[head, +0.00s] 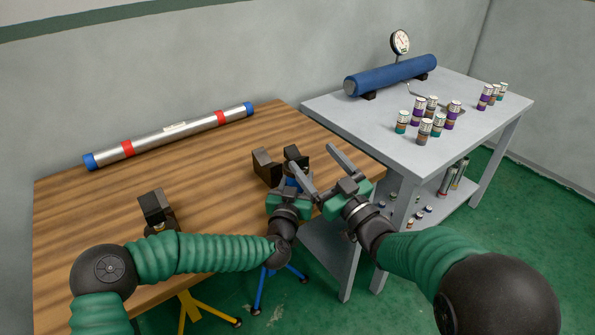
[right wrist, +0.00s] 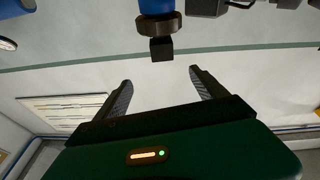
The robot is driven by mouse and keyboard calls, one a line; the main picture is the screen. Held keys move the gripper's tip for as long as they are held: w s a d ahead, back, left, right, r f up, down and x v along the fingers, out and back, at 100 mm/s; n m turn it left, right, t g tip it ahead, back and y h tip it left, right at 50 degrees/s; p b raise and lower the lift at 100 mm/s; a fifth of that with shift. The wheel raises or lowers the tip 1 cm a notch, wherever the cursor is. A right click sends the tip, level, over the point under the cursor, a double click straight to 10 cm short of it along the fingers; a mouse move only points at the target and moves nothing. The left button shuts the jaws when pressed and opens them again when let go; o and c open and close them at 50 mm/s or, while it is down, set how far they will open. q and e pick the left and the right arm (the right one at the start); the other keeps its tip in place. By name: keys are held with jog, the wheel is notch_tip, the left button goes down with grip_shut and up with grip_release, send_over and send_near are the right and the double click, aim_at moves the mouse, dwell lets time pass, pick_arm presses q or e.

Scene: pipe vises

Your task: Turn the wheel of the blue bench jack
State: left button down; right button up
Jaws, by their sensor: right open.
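The blue bench jack shows in the head view as a small blue part (head: 292,183) among my grippers, with blue legs (head: 259,291) on the floor below. Its wheel cannot be made out there. In the right wrist view a blue post (right wrist: 157,6) with a dark ring and a black block hangs at the top, ahead of my fingers and apart from them. My right gripper (head: 311,157) is open and empty; its spread fingers also show in the right wrist view (right wrist: 160,82). My left gripper (head: 288,185) is close beside the blue part; its fingers are partly hidden.
Black vise heads (head: 266,167) stand near the wooden table (head: 90,215), another (head: 155,206) at its front. A steel pipe (head: 170,135) lies along the wall. A grey bench (head: 370,125) at right holds a blue cylinder (head: 390,76), a gauge and several small canisters.

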jog(key=s+a+f+m+h, duration=0.2)
jog(key=s+f+m+h, duration=0.4)
jog(key=s+h, duration=0.1)
jog(key=x, duration=1.1)
jog(key=shift+w+d+r, duration=0.2)
jog(key=shift+w, duration=0.15)
jog(key=c, duration=1.4)
jog(key=shift+o, duration=0.2)
jog(key=shift+d+n, duration=0.15)
jog(key=shift+n, duration=0.25)
